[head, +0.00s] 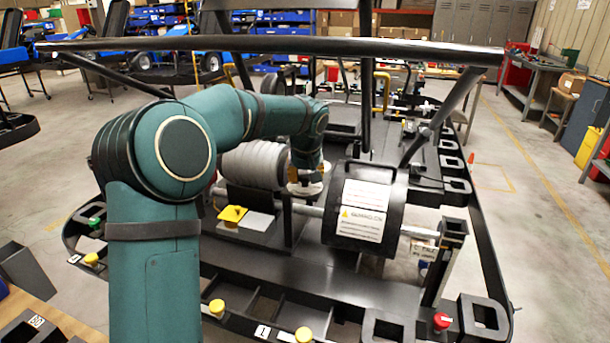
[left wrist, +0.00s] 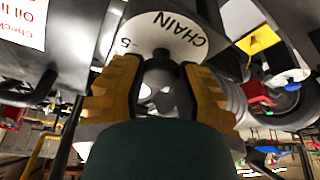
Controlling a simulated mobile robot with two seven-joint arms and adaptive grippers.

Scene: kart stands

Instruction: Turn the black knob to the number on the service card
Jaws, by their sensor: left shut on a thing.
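My left gripper (head: 306,175) reaches down into the middle of the kart frame, over a round white dial plate (head: 304,189). In the left wrist view its two yellow-padded fingers (left wrist: 160,95) are shut on the black knob (left wrist: 160,68), which is mostly hidden between them. The dial plate (left wrist: 152,36) beyond the fingers reads "CHAIN" and a "5"; its other marks are covered. I cannot read the knob's setting. White cards (head: 364,210) with small text are on a black drum right of the gripper; I cannot read a number on them. My right gripper is not in view.
A yellow knob (head: 232,214) sits left of the gripper, near a grey ribbed cylinder (head: 255,165). A black bar (head: 270,46) crosses above the arm. More yellow knobs (head: 303,335) and a red one (head: 442,321) line the front edge.

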